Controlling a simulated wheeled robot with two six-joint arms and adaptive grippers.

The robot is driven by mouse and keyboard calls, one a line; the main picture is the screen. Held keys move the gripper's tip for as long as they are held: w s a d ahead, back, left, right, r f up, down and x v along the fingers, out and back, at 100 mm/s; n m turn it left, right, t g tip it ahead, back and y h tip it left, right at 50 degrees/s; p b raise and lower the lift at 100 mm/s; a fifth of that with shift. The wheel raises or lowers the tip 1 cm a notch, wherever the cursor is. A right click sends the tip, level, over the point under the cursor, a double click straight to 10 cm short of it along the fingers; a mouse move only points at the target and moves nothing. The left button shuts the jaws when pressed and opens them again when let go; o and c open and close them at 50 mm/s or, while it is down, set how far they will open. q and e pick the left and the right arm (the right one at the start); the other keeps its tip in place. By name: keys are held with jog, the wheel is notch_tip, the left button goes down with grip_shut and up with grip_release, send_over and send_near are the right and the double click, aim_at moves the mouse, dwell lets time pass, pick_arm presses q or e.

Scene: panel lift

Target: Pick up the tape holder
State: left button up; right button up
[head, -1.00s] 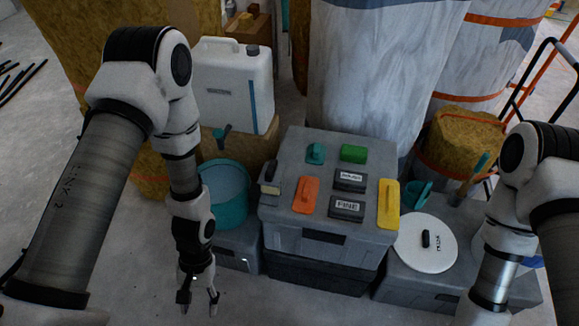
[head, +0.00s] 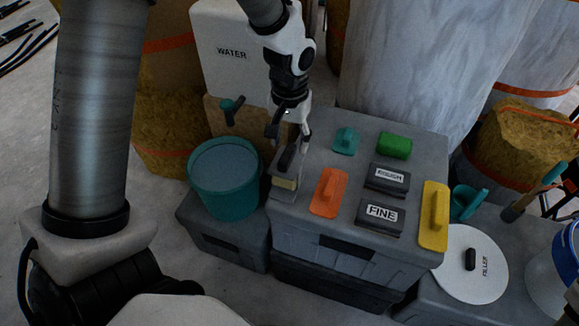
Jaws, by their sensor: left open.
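I cannot tell for sure which item is the tape holder. A dark-handled piece with a cream lower edge (head: 286,182) sits at the left edge of the grey box top (head: 310,150). My left gripper (head: 289,137) points down just above and behind that piece, its fingers apart and nothing visible between them. Contact with the piece cannot be made out. A teal, cup-like item (head: 468,203) stands to the right of the box, clear of the gripper. My right gripper is out of view.
The box top also holds an orange float (head: 328,192), a yellow float (head: 434,216), a teal float (head: 345,141), a green block (head: 395,145) and two labelled dark blocks. A teal bucket (head: 226,192) stands left; a white water canister (head: 225,60) stands behind.

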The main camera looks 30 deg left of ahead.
aim_at(287, 153)
pick_arm(q)
jog(key=f, duration=0.1)
jog(key=f+b, duration=0.1)
jog(key=f, duration=0.2)
jog(key=shift+s+a+f, duration=0.25)
jog(key=shift+f, duration=0.3)
jog(key=shift+r, duration=0.1)
grip_shut()
jog(key=shift+r, duration=0.1)
notch_tip(287, 153, up, 4)
jog(key=shift+w+f+p, duration=0.15)
jog(key=shift+f+p, duration=0.1)
jog(key=shift+p, duration=0.25)
jog(key=s+d+b, duration=0.1)
jog(key=s+d, duration=0.3)
jog(key=s, duration=0.3)
jog(key=s+d+r+b, duration=0.1)
jog(key=s+d, duration=0.2)
jog(key=s, duration=0.4)
jog(key=shift+d+r, duration=0.15)
jog(key=shift+d, duration=0.25)
